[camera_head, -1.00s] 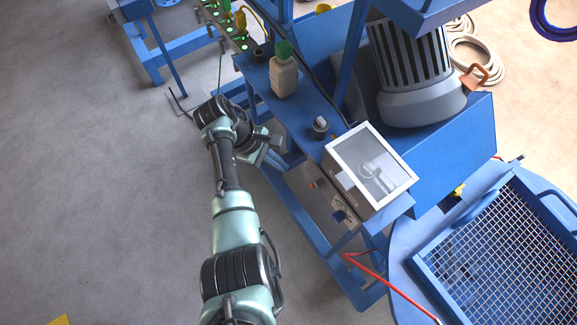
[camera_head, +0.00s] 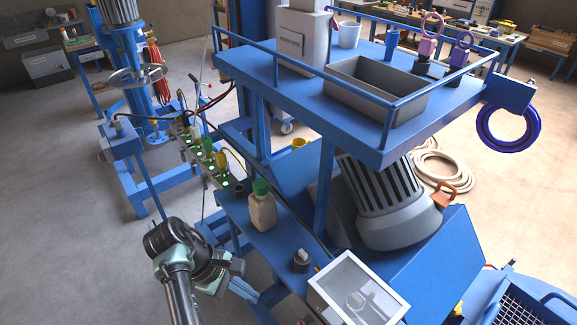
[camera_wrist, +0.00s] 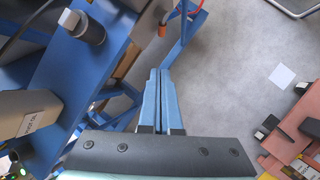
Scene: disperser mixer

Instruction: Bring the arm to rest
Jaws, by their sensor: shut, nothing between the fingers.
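My arm (camera_head: 178,285) enters at the bottom left of the head view and bends at the wrist toward the blue machine frame. My gripper (camera_head: 246,291) is beside the near side of the narrow blue shelf (camera_head: 235,215), holding nothing. In the wrist view my gripper (camera_wrist: 160,72) points away from the camera, its two blue fingers together with nothing between them. Grey floor and blue frame legs (camera_wrist: 182,40) lie beyond the fingertips. I cannot tell the exact gap between my gripper and the frame.
A beige bottle with a green cap (camera_head: 262,207) and a dark knob (camera_head: 301,261) stand on the shelf. The blue upper platform (camera_head: 300,85) carries a grey bin (camera_head: 378,90). Open floor (camera_head: 60,240) lies left.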

